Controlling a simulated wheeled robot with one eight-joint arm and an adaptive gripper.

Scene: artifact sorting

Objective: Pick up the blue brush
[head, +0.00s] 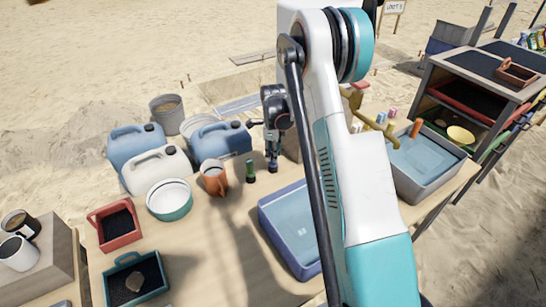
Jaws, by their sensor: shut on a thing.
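My gripper (272,152) points straight down over the back of the wooden table. It is shut on a small dark upright thing, the blue brush (273,165), of which only the lower end shows. The brush looks to be at or just above the tabletop; I cannot tell if it touches. A green brush (250,171) stands upright just to the left, apart from my gripper.
An orange jug (214,179), a teal-rimmed bowl (169,200) and jerrycans (221,141) stand left. A blue basin (267,215) is in front, partly behind my arm. A sink with a tap (427,165) is right. The middle tabletop (210,240) is clear.

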